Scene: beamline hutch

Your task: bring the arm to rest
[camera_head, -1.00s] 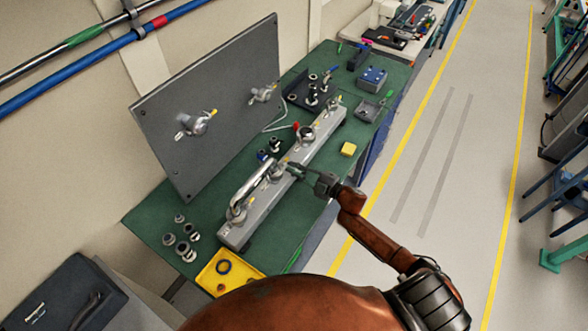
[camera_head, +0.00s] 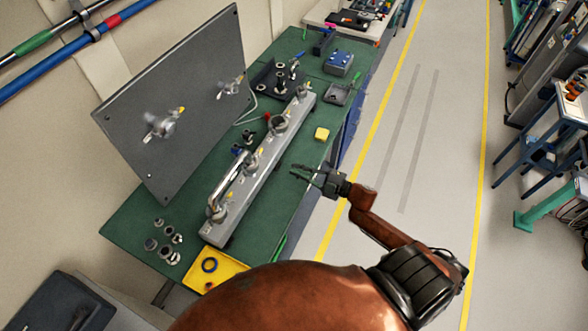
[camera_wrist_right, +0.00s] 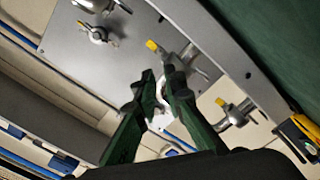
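My right gripper (camera_head: 298,173) is in the head view, over the right edge of the green bench (camera_head: 130,225), to the right of the grey manifold bar (camera_head: 253,178) and apart from it. Its fingers look parted with nothing between them. In the right wrist view, the two dark green fingers (camera_wrist_right: 160,88) are also apart, and the grey bar with its metal fittings shows beyond them. The orange-brown arm behind the gripper is mine. My left gripper is not in either view.
A grey upright panel (camera_head: 180,110) with two valves stands at the left. The aisle floor (camera_head: 440,130) is clear.

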